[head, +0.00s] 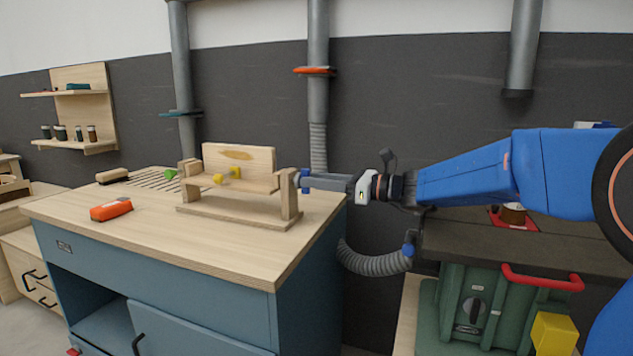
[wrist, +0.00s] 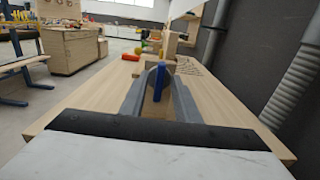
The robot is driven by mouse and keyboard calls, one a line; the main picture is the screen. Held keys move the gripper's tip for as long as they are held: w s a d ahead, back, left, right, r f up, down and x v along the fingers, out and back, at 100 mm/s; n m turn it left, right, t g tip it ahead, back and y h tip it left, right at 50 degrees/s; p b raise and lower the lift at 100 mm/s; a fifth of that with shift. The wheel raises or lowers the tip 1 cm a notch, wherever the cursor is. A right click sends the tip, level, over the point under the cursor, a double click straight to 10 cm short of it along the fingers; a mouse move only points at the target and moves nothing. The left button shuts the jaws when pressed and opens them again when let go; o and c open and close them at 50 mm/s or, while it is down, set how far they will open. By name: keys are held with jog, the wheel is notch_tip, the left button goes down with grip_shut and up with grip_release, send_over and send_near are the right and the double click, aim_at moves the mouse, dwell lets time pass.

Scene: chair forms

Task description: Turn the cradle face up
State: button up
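The wooden cradle (head: 238,174) stands on the workbench top, with its panel between end posts on a flat base board. The light back panel (head: 240,157) stands nearly upright with a brown oval mark, and small yellow pieces (head: 228,176) sit in front of it. A blue handle (wrist: 158,80) is at the cradle's right end, beside the right post (head: 289,193). My gripper (head: 308,181) reaches in from the right, with its grey fingers on either side of the handle; they look closed on it. The cradle's far side is hidden.
A brush (head: 113,175) and slatted grille (head: 155,181) are behind. A grey hose (head: 375,263) hangs right of the bench, near a green machine (head: 485,308). The front bench top is clear.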

jog(key=shift+c, duration=0.6)
grip_shut()
jog(key=shift+m, duration=0.7)
jog(key=shift+w+d+f+m, duration=0.1)
jog(key=shift+f+m, duration=0.05)
jog(key=shift+m, duration=2.5)
jog(key=shift+w+a+f+m, duration=0.1)
jog(key=shift+w+m, duration=0.05)
jog(key=shift+m, duration=2.45)
jog(key=shift+w+d+f+m, duration=0.1)
jog(key=shift+f+m, duration=0.05)
jog(key=shift+m, duration=3)
